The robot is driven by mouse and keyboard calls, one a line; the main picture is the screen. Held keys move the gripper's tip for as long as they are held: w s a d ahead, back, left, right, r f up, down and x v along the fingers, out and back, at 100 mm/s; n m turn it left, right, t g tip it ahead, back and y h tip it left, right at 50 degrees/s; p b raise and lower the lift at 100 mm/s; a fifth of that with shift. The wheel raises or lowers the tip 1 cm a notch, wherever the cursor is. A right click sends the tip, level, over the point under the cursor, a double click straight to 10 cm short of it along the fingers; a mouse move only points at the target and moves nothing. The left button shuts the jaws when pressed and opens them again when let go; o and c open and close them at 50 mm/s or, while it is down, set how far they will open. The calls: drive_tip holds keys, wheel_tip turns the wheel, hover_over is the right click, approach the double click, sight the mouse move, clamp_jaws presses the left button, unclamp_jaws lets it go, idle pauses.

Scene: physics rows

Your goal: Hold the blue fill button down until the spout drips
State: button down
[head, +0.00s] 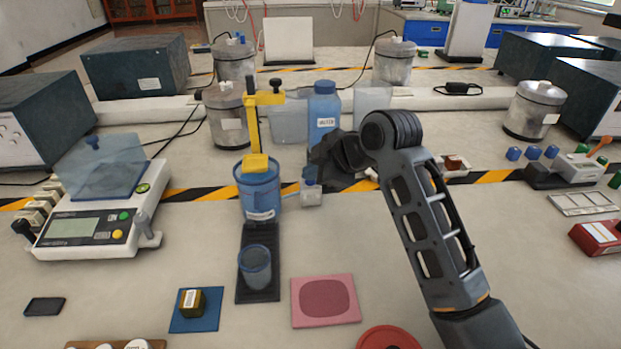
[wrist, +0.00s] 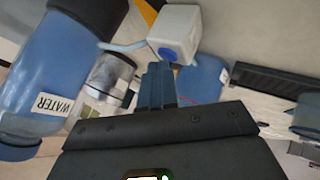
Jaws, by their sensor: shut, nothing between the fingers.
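A small pale box (head: 311,192) with the blue fill button (head: 309,174) on top stands right of a blue tank (head: 258,195) with a yellow lid. In the wrist view the box (wrist: 186,24) shows its blue button (wrist: 165,53) facing my fingers. My gripper (wrist: 157,68) is shut and empty, its tips close to the button; I cannot tell whether they touch. In the head view my gripper's dark body is right of and above the box, and its fingertips are hard to make out. A clear cup (head: 255,268) stands on a black strip (head: 259,236) before the tank. I see no drop.
A blue bottle (head: 323,112) labelled WATER stands behind the box, and at left in the wrist view (wrist: 35,75). A yellow post (head: 252,125) rises behind the tank. A pink mat (head: 325,315) and a blue mat (head: 194,323) with a small block lie in front.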

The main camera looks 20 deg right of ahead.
sight(313, 184)
drive_tip(key=shift+r, duration=0.1)
idle(0.3)
drive_tip(key=shift+r+p, duration=0.8)
drive_tip(key=shift+p, duration=0.05)
drive_tip(key=shift+r+p, duration=2.1)
drive_tip(key=shift+r, duration=0.4)
